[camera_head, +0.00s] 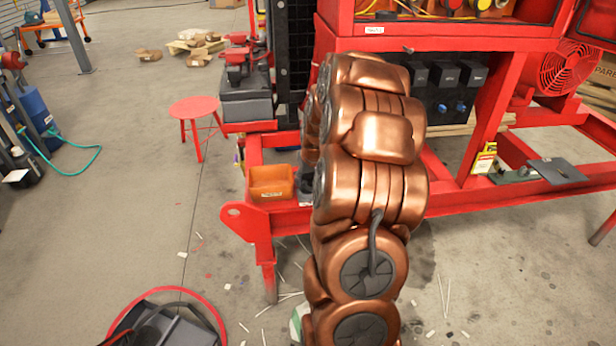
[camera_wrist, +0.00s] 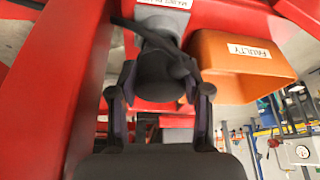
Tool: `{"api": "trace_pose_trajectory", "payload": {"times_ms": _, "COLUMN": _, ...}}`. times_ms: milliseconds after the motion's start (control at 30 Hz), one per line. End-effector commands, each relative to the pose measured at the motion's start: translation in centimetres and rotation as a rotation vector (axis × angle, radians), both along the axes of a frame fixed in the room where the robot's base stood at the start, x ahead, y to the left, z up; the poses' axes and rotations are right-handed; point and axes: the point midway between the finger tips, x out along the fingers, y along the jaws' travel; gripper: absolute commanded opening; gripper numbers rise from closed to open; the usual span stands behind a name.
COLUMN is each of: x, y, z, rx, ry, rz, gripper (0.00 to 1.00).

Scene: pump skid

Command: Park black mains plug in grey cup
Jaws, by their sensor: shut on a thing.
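In the wrist view my gripper (camera_wrist: 160,92) is shut on the black mains plug (camera_wrist: 158,78), a dark rounded body between the two fingers. A black cable (camera_wrist: 128,24) curves over the plug from the upper left. A grey rounded shape (camera_wrist: 163,18) just beyond the plug, under a partly cut-off white label, looks like the grey cup. The plug overlaps it in this view, and I cannot tell whether the plug is inside it or only in front. In the head view my copper arm hides the gripper and plug.
An orange bin labelled FAULTY (camera_wrist: 238,62) is close on the right in the wrist view; it also shows in the head view (camera_head: 270,182) on the red skid frame (camera_head: 262,222). A red frame post (camera_wrist: 62,85) stands close on the left. A red stool (camera_head: 195,108) stands behind.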

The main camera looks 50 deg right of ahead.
Motion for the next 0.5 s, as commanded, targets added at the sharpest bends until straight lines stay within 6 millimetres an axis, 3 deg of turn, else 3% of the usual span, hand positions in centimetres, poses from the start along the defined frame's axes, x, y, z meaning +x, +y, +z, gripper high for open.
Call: {"api": "trace_pose_trajectory", "payload": {"times_ms": 500, "x": 0.0, "y": -0.02, "z": -0.84, "rx": 0.0, "ry": -0.001, "rz": 0.0, "gripper": 0.07}}
